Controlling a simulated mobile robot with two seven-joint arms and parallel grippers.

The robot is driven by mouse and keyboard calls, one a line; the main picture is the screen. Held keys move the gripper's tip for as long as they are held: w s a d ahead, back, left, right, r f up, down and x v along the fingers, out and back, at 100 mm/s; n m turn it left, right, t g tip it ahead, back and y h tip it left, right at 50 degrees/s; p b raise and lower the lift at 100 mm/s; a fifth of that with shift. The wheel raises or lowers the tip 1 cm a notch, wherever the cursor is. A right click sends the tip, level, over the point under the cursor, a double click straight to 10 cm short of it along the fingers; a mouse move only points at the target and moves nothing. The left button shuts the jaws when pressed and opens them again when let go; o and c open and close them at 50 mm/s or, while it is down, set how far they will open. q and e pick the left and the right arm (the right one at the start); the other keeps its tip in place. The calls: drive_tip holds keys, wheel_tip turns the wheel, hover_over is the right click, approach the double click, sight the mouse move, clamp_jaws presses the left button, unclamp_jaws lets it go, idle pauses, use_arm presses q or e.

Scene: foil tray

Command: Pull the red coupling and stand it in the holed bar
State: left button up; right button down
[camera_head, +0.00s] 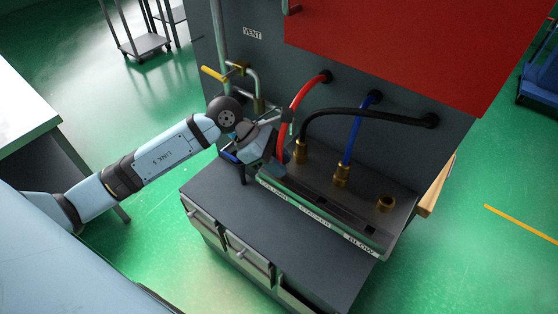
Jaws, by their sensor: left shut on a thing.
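The red hose (297,98) comes out of the machine's wall and bends down to my left gripper (279,146). My left gripper is shut at the lower end of this hose, on the red coupling; the coupling itself is mostly hidden by the fingers. The gripper is beside the left end of the holed bar (322,211), a long dark bar with a labelled front strip. I cannot tell whether the coupling touches the bar. My right gripper is not in view.
A black hose (365,112) and a blue hose (355,130) run down to brass fittings (300,152) behind the bar. A yellow-handled valve (214,74) is left of the gripper. The dark cabinet top (235,205) is clear.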

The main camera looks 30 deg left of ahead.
use_arm(q)
drive_tip(key=o, duration=1)
drive_tip(key=shift+o, duration=0.4)
drive_tip(key=b+v, duration=0.2)
drive_tip(key=v, duration=1.1)
drive_tip(key=shift+a+r, duration=0.25)
drive_tip(key=shift+a, duration=0.05)
